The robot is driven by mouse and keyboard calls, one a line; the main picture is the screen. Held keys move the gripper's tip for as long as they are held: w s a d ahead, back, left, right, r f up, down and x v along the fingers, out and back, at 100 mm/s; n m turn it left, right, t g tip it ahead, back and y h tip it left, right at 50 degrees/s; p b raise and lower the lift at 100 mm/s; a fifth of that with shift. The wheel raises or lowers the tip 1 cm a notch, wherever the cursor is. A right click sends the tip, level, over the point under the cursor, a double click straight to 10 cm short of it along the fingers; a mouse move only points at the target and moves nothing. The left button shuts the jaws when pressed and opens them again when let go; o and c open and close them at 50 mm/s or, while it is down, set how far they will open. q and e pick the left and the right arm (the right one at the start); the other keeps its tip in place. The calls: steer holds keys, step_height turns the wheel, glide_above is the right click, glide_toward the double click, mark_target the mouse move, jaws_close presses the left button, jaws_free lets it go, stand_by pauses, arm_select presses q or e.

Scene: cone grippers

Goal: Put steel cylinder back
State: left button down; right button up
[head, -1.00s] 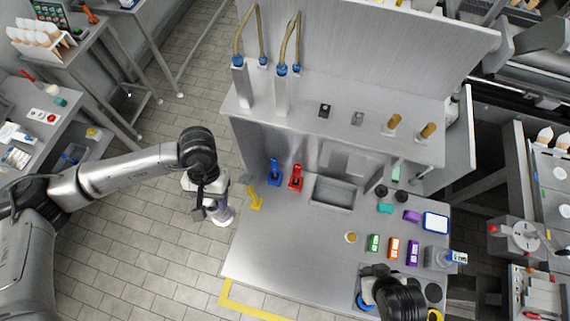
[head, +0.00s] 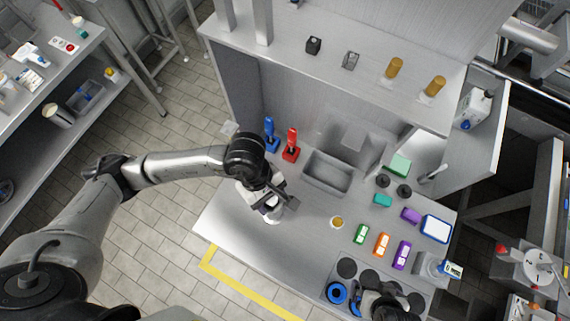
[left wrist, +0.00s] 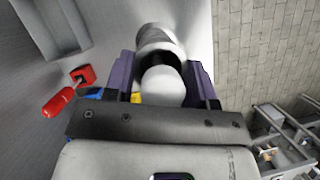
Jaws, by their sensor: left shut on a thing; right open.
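My left gripper (head: 268,203) is over the left part of the steel table (head: 233,238). It is shut on the steel cylinder (head: 273,215), whose lower end shows pale below the fingers. In the left wrist view the cylinder (left wrist: 161,84) sits between the two purple fingers, with a pale near end, a dark band and a shiny metal part beyond. I cannot tell whether its far end touches the table. My right gripper (head: 376,303) is at the bottom edge by a tray with round dark places (head: 345,268); its fingertips are mostly hidden under its wrist.
A blue holder (head: 271,137) and a red holder (head: 291,147) stand behind my left gripper. Green (head: 361,234), orange (head: 381,245) and purple (head: 401,255) blocks stand at right. The table's front left is clear.

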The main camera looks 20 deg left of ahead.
mark_target(279, 215)
arm_select(q)
steer(key=f+n+b, duration=0.1)
steer(key=d+n+t, duration=0.1)
steer(key=n, duration=0.1)
steer(key=s+d+f+n+t+b, duration=0.1)
steer(key=shift+f+n+h+b, duration=0.3)
steer(key=shift+f+n+b, duration=0.05)
steer(key=shift+n, duration=0.05)
steer(key=n, duration=0.1)
steer(key=n+t+b, duration=0.1)
steer(key=f+n+b, duration=0.1)
steer(key=n, duration=0.1)
steer(key=shift+s+d, duration=0.2)
steer(key=shift+d, duration=0.1)
steer(key=w+f+p, duration=0.2)
steer(key=w+f, duration=0.9)
steer(key=shift+w+d+t, duration=0.3)
steer(key=shift+d, duration=0.05)
steer(key=shift+f, duration=0.15)
steer(key=shift+c, duration=2.3)
jaws_free()
